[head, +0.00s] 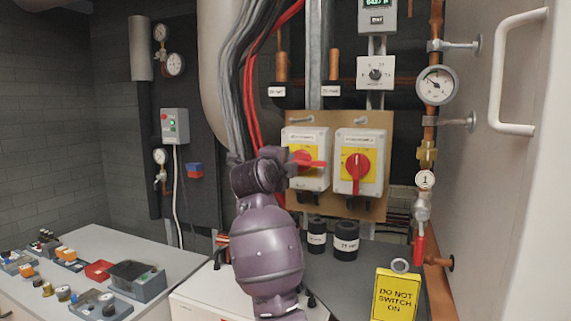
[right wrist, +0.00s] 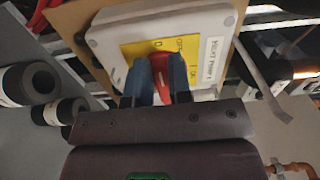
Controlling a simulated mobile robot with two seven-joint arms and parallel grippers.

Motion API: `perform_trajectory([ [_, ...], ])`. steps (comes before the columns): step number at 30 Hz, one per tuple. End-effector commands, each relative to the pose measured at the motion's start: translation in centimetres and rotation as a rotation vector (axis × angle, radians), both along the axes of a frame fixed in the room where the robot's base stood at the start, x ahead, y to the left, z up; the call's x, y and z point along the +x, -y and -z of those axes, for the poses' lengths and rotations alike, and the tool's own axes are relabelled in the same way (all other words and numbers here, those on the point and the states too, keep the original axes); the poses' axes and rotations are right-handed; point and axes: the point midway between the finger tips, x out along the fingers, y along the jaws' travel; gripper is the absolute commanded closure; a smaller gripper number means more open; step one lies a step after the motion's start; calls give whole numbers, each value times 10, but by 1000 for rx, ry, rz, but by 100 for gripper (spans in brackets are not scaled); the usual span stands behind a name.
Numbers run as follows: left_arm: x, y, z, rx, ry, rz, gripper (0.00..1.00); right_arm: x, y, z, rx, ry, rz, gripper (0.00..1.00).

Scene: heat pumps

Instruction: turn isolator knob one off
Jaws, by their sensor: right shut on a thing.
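Two white isolator boxes with yellow plates and red knobs are side by side on a tan board. On the left isolator (head: 308,180), the red knob (head: 312,163) lies about level, partly hidden by my right gripper (head: 293,161). The right isolator (head: 372,182) has its red knob (head: 358,172) upright. In the right wrist view, the blue fingers of my right gripper (right wrist: 158,82) are closed around a red knob (right wrist: 184,92) in front of a yellow plate (right wrist: 190,47). The plate's lettering is partly hidden. My left gripper is not in view.
A yellow "do not switch on" sign (head: 395,295) and black cylinders (head: 345,240) stand below the board. A pressure gauge (head: 436,85) and copper pipe are to the right, beside a white door handle (head: 505,75). A bench (head: 185,255) with small parts is at left.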

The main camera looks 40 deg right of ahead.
Motion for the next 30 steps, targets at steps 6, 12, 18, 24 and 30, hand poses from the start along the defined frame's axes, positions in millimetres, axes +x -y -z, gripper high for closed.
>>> perform_trajectory([
  [6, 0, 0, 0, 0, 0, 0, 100, 0, 0, 1, 1, -3, 0, 65],
  [12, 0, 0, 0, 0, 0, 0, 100, 0, 0, 1, 0, -1, 0, 55],
  [18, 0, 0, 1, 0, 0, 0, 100, -1, -3, 1, 1, 0, -1, 55],
  [24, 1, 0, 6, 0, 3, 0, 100, -12, -24, 2, 1, 2, -2, 55],
  [30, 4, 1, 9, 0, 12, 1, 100, -29, -57, 2, 2, 1, -3, 55],
])
